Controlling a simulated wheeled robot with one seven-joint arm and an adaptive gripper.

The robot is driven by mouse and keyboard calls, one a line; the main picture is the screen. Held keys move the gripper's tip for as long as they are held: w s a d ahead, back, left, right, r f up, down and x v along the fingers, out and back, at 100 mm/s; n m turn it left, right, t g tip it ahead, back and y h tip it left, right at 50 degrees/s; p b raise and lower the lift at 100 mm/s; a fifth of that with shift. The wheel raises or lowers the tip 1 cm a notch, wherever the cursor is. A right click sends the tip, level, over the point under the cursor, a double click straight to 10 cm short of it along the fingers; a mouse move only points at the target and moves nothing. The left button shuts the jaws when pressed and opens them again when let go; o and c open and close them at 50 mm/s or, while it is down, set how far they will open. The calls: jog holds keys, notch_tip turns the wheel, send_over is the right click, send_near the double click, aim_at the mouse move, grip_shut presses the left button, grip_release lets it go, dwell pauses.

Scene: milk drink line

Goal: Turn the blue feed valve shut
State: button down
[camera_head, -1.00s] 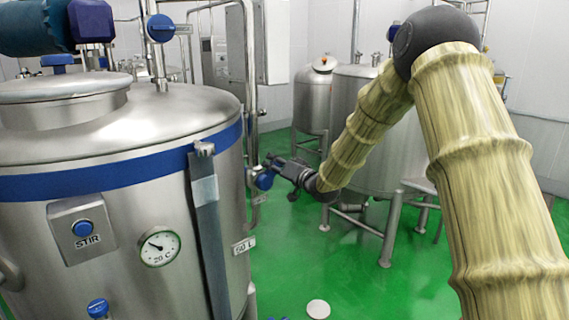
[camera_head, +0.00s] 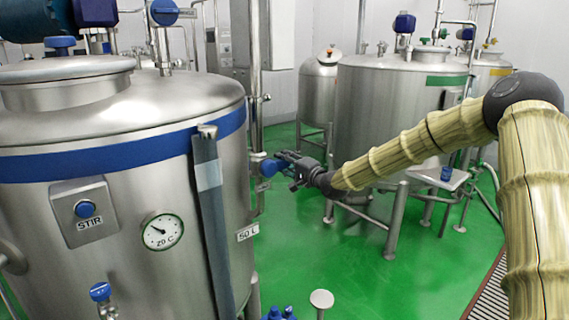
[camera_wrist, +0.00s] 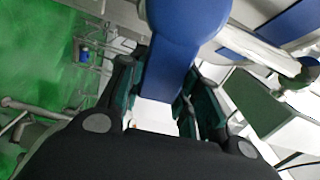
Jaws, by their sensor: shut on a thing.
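The blue feed valve (camera_head: 268,168) sits on the vertical pipe at the right side of the large steel tank (camera_head: 130,120). My gripper (camera_head: 287,160) reaches it from the right and is shut on its blue handle. In the wrist view the blue handle (camera_wrist: 172,70) stands between the two dark fingers of my gripper (camera_wrist: 165,95). The fingers and the grip hide part of the valve, and I cannot tell how far it is turned.
The tank carries a STIR button box (camera_head: 84,210) and a dial gauge (camera_head: 163,232). Another steel tank (camera_head: 385,110) stands behind my arm.

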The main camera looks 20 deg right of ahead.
jog(key=shift+d+f+m, duration=0.1)
jog(key=shift+f+m, duration=0.25)
jog(key=shift+m, duration=0.15)
jog(key=shift+f+b, duration=0.1)
jog(key=shift+b, duration=0.2)
jog(key=c, duration=1)
grip_release()
jog(key=shift+d, duration=0.1)
jog(key=shift+s, duration=0.25)
jog(key=v, duration=1.1)
jog(key=shift+s, duration=0.2)
jog(key=shift+d, duration=0.2)
